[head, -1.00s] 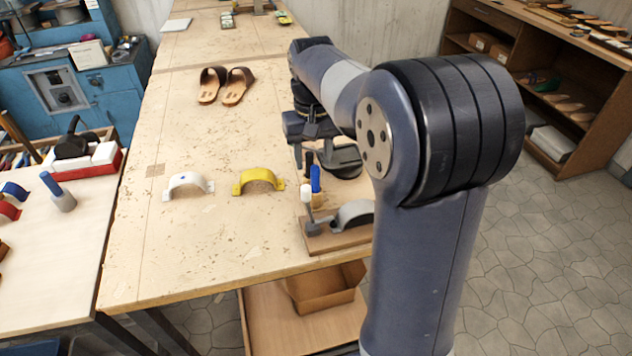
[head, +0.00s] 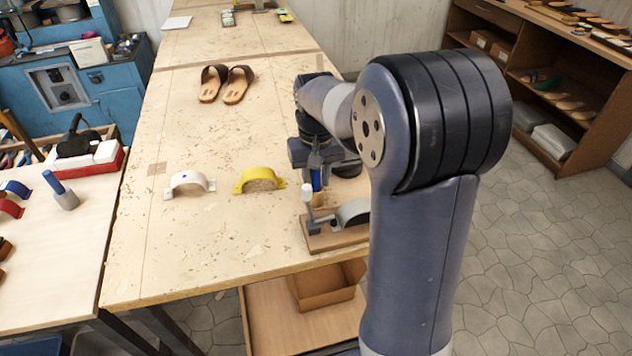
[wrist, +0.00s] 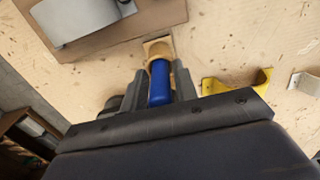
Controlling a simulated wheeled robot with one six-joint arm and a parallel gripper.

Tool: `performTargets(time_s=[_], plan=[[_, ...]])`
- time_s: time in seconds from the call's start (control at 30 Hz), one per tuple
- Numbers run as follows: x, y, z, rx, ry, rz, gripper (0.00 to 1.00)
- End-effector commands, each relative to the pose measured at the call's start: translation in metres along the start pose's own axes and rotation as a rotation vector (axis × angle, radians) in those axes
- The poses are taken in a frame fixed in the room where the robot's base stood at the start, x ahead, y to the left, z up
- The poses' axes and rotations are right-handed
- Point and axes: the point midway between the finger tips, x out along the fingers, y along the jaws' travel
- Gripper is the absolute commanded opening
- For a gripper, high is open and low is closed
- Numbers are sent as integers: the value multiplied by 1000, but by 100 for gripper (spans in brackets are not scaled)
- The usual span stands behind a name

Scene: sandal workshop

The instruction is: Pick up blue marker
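The blue marker (head: 317,181) stands upright in a small tan wooden holder on the light wooden bench (head: 150,240), beside a wooden block with a grey arched clamp (head: 353,211). In the wrist view the blue marker (wrist: 160,84) lies between the two fingers of my gripper (wrist: 160,88), with the tan holder (wrist: 158,48) showing beyond it. Narrow gaps seem to show on both sides of the marker, so the fingers look open around it. In the head view my gripper (head: 316,164) is above the marker and covers its top.
A yellow arch (head: 259,180) and a white arch (head: 189,184) are to the left. Brown sandals (head: 225,84) lie farther back. The bench front left is clear.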

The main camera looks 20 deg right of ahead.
Motion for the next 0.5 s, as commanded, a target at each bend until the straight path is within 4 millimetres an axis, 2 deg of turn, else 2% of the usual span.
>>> performTargets(time_s=[0.03, 0.27, 0.5], plan=[[0, 0, 0, 0, 0, 0, 24], [0, 0, 0, 0, 0, 0, 6], [-2, 0, 0, 0, 1, 0, 6]])
